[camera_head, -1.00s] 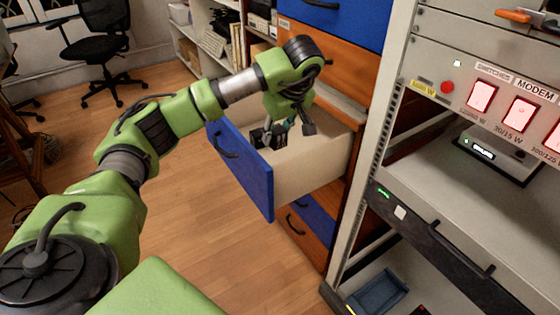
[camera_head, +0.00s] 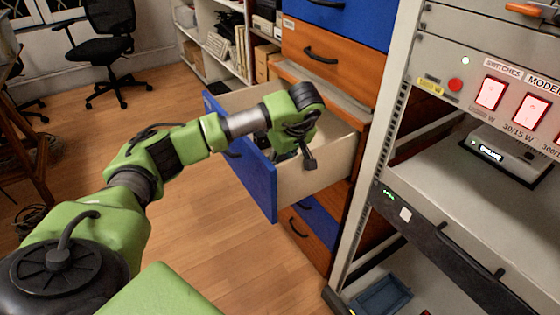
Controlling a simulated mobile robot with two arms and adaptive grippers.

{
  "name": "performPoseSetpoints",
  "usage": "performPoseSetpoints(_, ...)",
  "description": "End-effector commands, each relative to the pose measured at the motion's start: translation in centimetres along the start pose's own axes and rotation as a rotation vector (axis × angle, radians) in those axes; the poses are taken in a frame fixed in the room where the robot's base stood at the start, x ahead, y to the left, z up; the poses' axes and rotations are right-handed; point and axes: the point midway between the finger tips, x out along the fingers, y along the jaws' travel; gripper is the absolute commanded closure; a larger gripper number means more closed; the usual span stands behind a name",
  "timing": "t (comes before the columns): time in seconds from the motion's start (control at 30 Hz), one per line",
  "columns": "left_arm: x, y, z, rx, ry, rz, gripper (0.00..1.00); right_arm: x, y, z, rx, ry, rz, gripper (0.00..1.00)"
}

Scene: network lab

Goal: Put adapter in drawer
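The open drawer (camera_head: 262,187) has a blue front and pale wooden sides, and it juts out from the cabinet. My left gripper (camera_head: 297,158) reaches down into the drawer, close behind its blue front. One dark finger shows on the right; the other is hidden behind the arm and the drawer front, so its opening is not clear. A small pale and dark patch shows below the wrist, too small to tell whether it is the adapter or part of the gripper. I cannot make out the adapter for sure. My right gripper is out of view.
Closed blue and orange drawers (camera_head: 330,62) rise above the open one. A metal rack (camera_head: 470,200) with lit red switches (camera_head: 491,93) and a small modem-like box (camera_head: 508,155) stands at right. A black chair (camera_head: 108,45) stands far left. The floor before the drawer is clear.

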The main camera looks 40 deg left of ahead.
Motion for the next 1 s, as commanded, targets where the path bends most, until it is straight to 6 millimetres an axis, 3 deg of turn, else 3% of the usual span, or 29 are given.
performPoseSetpoints(0.07,0.3,0.0,0.1,0.000,0.001,0.000,0.99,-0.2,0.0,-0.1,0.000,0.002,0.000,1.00)
performPoseSetpoints(0.1,0.2,0.0,0.1,0.000,0.000,-0.001,0.60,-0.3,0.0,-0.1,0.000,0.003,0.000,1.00)
performPoseSetpoints(0.13,0.2,0.0,0.1,0.000,0.000,-0.001,0.53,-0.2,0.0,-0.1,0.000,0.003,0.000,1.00)
performPoseSetpoints(0.57,-0.3,0.0,-0.1,0.000,0.000,0.000,0.53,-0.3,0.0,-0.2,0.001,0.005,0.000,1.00)
performPoseSetpoints(1.0,-9.1,0.1,-0.1,0.001,0.001,0.003,0.53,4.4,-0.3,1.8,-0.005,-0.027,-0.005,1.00)
